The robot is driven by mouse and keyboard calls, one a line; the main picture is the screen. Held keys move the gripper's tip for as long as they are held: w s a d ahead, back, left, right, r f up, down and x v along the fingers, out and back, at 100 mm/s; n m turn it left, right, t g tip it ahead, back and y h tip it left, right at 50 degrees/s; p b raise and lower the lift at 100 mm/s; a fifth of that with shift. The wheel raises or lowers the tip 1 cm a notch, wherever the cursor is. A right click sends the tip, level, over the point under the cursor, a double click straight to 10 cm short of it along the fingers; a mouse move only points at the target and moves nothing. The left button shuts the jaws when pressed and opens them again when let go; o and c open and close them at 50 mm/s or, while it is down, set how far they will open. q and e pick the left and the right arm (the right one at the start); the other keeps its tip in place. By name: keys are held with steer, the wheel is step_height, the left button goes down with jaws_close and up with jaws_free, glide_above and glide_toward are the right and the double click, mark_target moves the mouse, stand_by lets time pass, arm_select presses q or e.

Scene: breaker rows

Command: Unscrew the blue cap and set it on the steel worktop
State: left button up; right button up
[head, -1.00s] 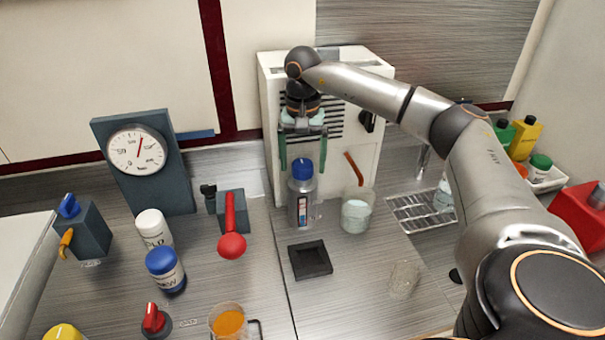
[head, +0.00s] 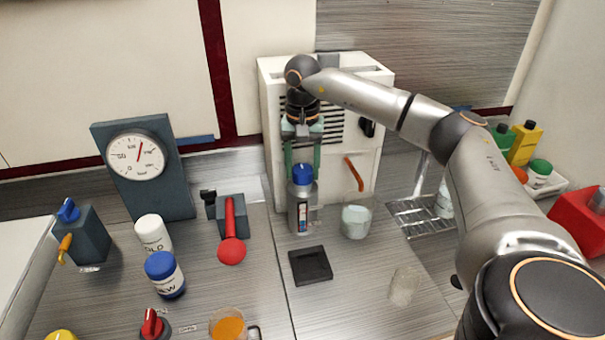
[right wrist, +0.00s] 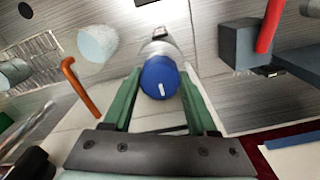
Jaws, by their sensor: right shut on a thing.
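The blue cap (head: 303,174) sits on top of a grey bottle (head: 302,210), which stands upright on the steel worktop (head: 345,290) in front of a white cabinet. My right gripper (head: 303,172) points down from above with its green fingers on both sides of the cap, shut on it. In the right wrist view the cap (right wrist: 159,78) lies between the fingertips, with a white mark on its top and the bottle neck behind it. My left gripper is not in view.
A black square tray (head: 311,265) lies in front of the bottle. A beaker (head: 356,217) stands close on its right, with an orange rod (head: 354,173) behind it. A red lever (head: 231,225) and a blue-lidded jar (head: 165,274) are to the left.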

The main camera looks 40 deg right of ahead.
steer(key=shift+c, duration=1)
steer(key=shift+r+n+p, duration=0.15)
steer(key=shift+n+p, duration=0.35)
steer(key=shift+n, duration=0.2)
steer(key=n+p, duration=0.1)
steer(key=n, duration=0.1)
steer(key=shift+n, duration=0.3)
steer(key=n+p, duration=0.1)
steer(key=n, duration=0.6)
steer(key=shift+n+p, duration=0.3)
steer(key=o, duration=1.2)
